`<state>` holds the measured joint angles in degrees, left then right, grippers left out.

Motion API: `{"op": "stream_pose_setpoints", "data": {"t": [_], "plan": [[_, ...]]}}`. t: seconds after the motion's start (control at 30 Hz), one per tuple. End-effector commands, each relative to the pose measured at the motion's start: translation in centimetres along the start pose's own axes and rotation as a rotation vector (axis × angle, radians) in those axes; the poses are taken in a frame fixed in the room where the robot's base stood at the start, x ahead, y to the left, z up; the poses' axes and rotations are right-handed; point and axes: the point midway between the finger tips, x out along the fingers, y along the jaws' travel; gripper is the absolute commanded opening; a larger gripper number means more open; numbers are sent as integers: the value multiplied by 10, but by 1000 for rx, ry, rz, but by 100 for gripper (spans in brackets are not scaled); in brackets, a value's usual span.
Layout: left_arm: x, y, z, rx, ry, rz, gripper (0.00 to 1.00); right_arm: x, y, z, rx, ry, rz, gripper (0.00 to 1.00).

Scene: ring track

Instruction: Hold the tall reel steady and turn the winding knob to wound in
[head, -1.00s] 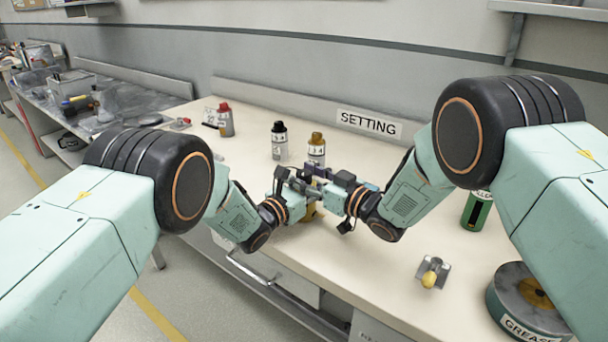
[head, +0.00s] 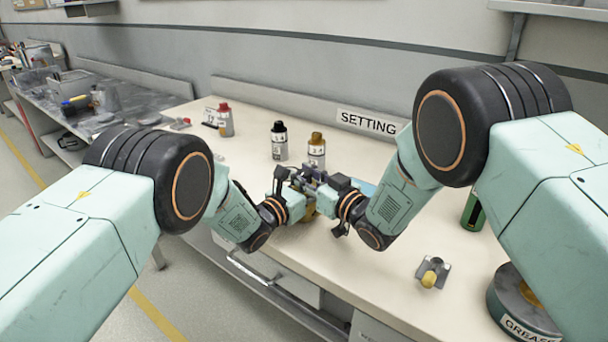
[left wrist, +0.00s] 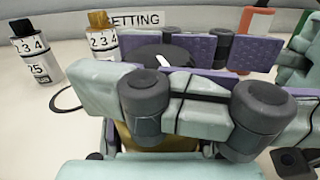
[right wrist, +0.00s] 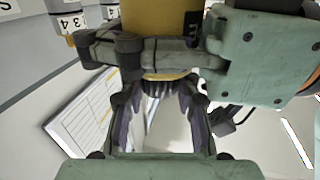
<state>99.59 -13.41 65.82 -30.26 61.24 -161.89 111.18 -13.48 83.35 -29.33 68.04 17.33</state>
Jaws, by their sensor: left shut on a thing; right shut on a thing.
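The tall reel, a yellow-brown cylinder (right wrist: 160,40), stands on the bench between my grippers, mostly hidden in the head view. Its body also shows in the left wrist view (left wrist: 124,138). The winding knob (left wrist: 163,53) is dark, round and ridged with a white mark, on top of the reel. My left gripper (head: 297,187) is shut on the reel's body, its fingers either side of it. My right gripper (head: 320,180) is shut on the knob, its purple pads flanking it. Where the white mark points against any scale cannot be told.
Black-capped (head: 279,143) and brass-capped (head: 316,152) bottles stand just behind the grippers. A red-capped bottle (head: 225,122) is further left. A bracket with a yellow knob (head: 432,273), a green can (head: 475,211) and a grease tin (head: 522,308) are at right. A SETTING sign (head: 368,123) is behind.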

Motion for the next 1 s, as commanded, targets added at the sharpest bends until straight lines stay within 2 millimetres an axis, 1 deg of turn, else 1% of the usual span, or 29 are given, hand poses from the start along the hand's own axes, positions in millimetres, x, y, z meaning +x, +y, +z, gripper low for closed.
{"op": "stream_pose_setpoints", "data": {"t": [0.3,0.7,0.73,1.0], "plan": [[0,0,0,-1,0,-1,0,0,-1,-1,-2,1,129,0],[0,0,0,0,0,0,0,0,0,-1,-2,1,144,0],[0,0,0,0,0,0,0,0,0,-1,-2,1,144,34],[0,0,0,0,0,0,0,0,0,0,-2,1,143,56]]}}
